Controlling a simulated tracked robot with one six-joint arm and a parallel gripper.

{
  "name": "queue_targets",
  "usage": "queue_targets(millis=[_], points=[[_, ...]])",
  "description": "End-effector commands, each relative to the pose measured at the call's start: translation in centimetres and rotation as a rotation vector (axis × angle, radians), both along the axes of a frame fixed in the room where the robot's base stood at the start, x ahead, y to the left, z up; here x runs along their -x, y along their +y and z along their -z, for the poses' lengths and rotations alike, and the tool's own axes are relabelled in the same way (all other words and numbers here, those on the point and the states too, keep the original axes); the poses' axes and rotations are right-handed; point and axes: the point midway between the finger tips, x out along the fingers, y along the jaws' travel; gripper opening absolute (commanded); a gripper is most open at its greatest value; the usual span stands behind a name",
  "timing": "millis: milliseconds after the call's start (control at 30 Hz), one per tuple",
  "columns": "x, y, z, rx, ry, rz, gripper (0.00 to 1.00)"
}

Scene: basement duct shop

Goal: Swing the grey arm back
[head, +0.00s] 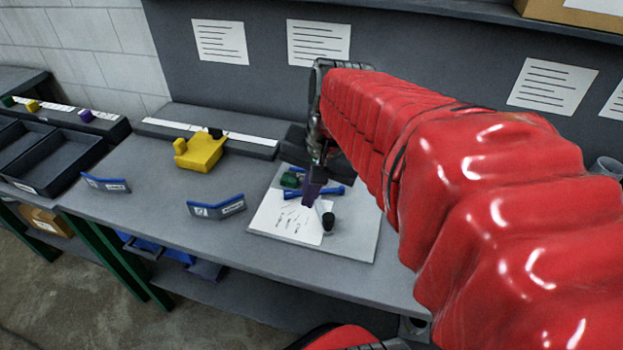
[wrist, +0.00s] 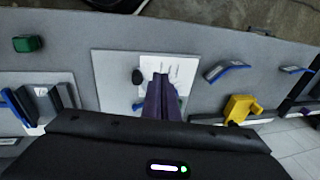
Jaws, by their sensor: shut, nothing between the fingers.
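A pale grey board (head: 360,240) lies on the bench with a white printed sheet (head: 285,222) on it; the sheet also shows in the wrist view (wrist: 170,65). A black knob-like piece (head: 328,221) stands at the sheet's edge, also in the wrist view (wrist: 138,76). Blue bars (head: 327,192) and a green piece (head: 290,180) are at the board's back. I cannot make out a grey arm for certain; my red-covered arm and gripper hide part of the board. My gripper (head: 309,203) points down over the board beside the knob, its purple fingers (wrist: 160,84) together and empty.
A yellow block-like object (head: 200,152) and two blue-edged signs (head: 217,206) (head: 106,184) stand left of the board. Dark bins (head: 60,165) are at far left. A grey wall panel rises behind. The bench front between signs and board is clear.

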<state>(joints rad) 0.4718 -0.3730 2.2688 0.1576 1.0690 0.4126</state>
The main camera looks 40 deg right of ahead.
Motion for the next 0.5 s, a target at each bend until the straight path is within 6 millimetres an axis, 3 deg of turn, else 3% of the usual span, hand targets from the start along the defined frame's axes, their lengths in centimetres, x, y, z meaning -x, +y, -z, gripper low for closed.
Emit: queue_targets(millis=[267, 500], points=[[0.1, -7.1, 1.6, -0.184, 0.107, 0.440, 0.00], [1.4, -13.3, 3.3, -0.347, 0.185, 0.808, 0.00]])
